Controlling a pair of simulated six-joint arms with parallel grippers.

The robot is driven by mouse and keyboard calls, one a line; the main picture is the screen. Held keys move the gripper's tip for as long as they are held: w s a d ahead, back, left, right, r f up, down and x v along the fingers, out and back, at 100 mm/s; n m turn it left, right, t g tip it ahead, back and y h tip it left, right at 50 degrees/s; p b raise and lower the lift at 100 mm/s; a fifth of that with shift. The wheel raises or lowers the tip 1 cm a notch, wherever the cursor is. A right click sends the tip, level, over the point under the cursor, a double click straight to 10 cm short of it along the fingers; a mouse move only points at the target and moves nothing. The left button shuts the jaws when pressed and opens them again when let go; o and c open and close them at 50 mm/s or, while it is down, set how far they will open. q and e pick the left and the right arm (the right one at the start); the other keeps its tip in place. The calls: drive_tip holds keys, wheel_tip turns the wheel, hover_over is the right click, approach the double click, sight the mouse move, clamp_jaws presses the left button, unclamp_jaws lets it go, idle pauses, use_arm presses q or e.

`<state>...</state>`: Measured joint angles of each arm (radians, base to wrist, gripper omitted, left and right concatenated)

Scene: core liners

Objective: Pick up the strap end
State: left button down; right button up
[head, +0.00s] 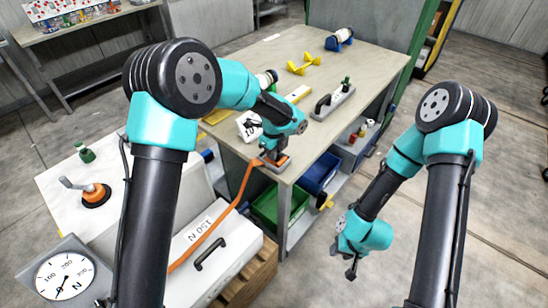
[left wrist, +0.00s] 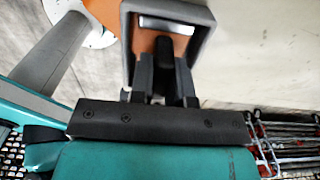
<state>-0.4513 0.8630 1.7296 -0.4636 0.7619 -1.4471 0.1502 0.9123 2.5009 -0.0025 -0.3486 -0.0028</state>
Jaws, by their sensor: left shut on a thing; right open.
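The orange strap (head: 240,187) runs from the white box marked 150 N up to the near corner of the workbench. Its end (head: 284,161), an orange piece with grey around it, is at that corner. My left gripper (head: 271,156) is over the corner and shut on the strap end. In the left wrist view the fingers (left wrist: 161,82) meet the strap end (left wrist: 178,46), which shows orange inside a grey frame. The exact finger contact is dark. My right gripper (head: 351,272) is open and empty, low over the floor at the right, away from the strap.
The workbench (head: 375,62) bears a grey block with a black handle (head: 333,100), a yellow part (head: 304,64) and a blue-based cylinder (head: 340,39). Green (head: 268,208) and blue bins sit below. A round dial gauge (head: 64,276) stands at lower left.

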idle(0.3)
use_arm(q)
drive_tip(key=shift+r, duration=1.8)
drive_tip(key=s+r, duration=0.1)
drive_tip(key=s, duration=1.5)
drive_tip(key=shift+r, duration=0.2)
